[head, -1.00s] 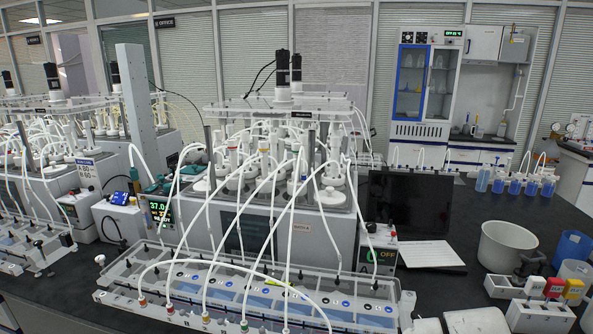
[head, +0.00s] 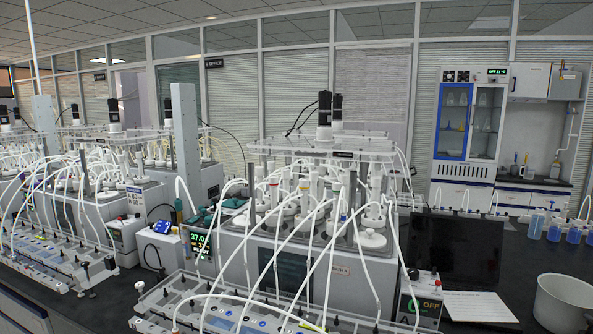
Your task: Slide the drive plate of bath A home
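A water bath (head: 265,258) stands in the middle of the bench, crowded with white-capped bottles and looping white tubes. Above it, a clear drive plate (head: 290,147) lies on posts and carries a black and silver motor (head: 324,118). A second black motor (head: 336,106) shows just behind it. A small control box (head: 420,302) at the bath's right front corner reads OFF and seems to bear a letter A. I cannot tell from here whether the plate is fully seated. My gripper is not in view.
A clear tube rack (head: 245,306) lies in front of the bath. Another bath (head: 85,210) with its own plate stands left, past a grey column (head: 186,150). A black screen (head: 456,249) and white bucket (head: 565,302) are to the right. A glassware cabinet (head: 468,125) stands behind.

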